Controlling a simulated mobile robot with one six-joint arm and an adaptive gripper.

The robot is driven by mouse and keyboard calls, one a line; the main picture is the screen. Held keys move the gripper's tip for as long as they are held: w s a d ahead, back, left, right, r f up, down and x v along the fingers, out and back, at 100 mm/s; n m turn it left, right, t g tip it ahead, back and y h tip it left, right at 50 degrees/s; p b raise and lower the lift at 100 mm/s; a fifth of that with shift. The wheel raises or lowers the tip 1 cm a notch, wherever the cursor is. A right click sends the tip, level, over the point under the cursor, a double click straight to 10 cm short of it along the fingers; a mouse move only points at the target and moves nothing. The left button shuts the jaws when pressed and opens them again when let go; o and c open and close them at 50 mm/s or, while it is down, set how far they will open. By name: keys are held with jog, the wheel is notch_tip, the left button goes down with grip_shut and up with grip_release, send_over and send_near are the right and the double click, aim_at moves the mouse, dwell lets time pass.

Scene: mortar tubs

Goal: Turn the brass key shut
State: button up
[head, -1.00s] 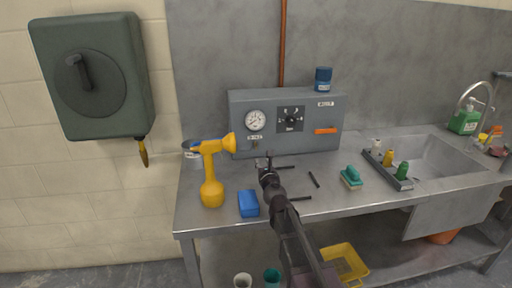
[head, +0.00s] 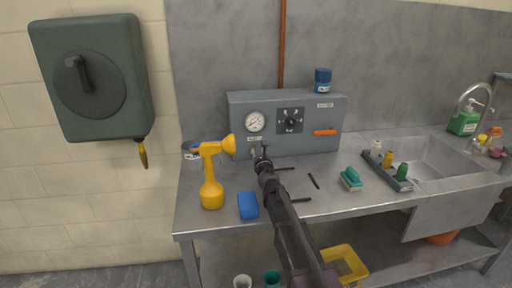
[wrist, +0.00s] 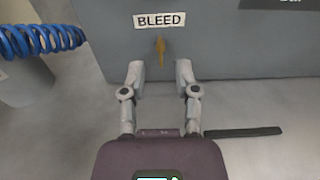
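The brass key (wrist: 160,47) sits on the front of the grey control box (head: 270,143), just under a label reading BLEED (wrist: 160,20). In the wrist view it appears upright, with its narrow end downward. My gripper (wrist: 158,72) is open and empty, its two fingers apart on either side of the key's line. The fingertips are a little short of the key and do not appear to touch it. In the head view my gripper (head: 259,150) is in front of the lower left of the box and hides most of the key.
The box carries a gauge (head: 255,121), a black dial (head: 291,120) and an orange handle (head: 325,132). Dark rods (head: 314,181) lie on the metal bench.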

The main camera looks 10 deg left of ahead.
aim_at(255, 147)
jog(key=shift+x, duration=2.7)
grip_shut()
